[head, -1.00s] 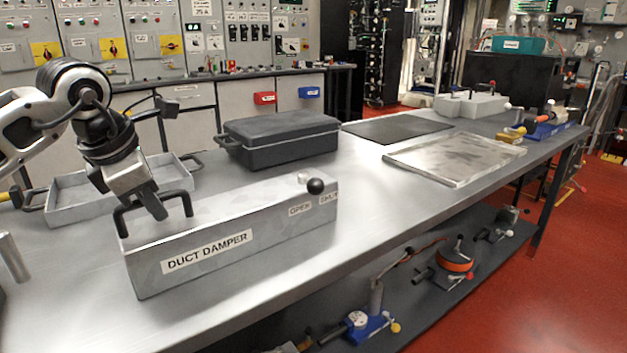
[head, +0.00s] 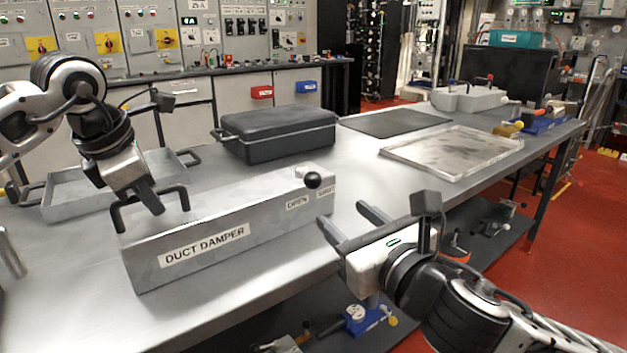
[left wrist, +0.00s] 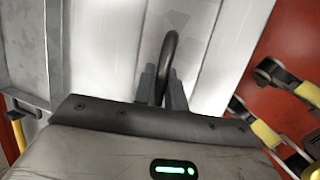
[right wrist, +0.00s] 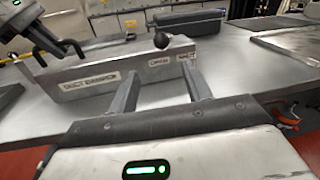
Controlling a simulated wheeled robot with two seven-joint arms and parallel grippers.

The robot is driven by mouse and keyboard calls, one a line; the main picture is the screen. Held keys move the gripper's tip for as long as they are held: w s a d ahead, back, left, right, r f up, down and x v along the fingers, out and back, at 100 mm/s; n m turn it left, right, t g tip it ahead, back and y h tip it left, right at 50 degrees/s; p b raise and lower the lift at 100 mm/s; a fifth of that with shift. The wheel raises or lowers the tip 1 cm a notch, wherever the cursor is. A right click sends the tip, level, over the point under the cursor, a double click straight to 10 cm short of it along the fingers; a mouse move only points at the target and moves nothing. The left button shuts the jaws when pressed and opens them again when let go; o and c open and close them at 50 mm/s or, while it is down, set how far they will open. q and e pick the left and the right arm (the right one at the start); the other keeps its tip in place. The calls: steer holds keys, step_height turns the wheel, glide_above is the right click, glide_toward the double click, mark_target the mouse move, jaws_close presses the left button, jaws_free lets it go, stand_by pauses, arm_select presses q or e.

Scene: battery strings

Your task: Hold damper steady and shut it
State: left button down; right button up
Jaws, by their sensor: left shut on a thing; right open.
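The duct damper (head: 225,240) is a long grey metal box on the bench, labelled DUCT DAMPER, with OPEN and SHUT labels at its right end. Its black-knobbed lever (head: 312,180) stands at that end, above the labels; the knob also shows in the right wrist view (right wrist: 161,40). My left gripper (head: 152,203) is shut on the black bar handle (head: 183,196) at the damper's left end; the handle passes between the fingers in the left wrist view (left wrist: 171,50). My right gripper (head: 348,222) is open and empty, in front of and right of the damper's right end, apart from the knob.
A black lidded case (head: 278,135) stands behind the damper, and a grey tray (head: 75,204) lies behind its left end. A dark mat (head: 395,122) and a metal tray (head: 450,153) lie farther right. The bench between damper and metal tray is clear.

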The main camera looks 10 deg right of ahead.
mark_target(317, 184)
steer(key=shift+n, duration=0.4)
steer(key=x, duration=0.8)
steer(key=r+x, duration=0.1)
steer(key=x, duration=0.3)
steer(key=shift+w+d, duration=0.1)
steer(key=shift+d, duration=0.15)
jaws_close()
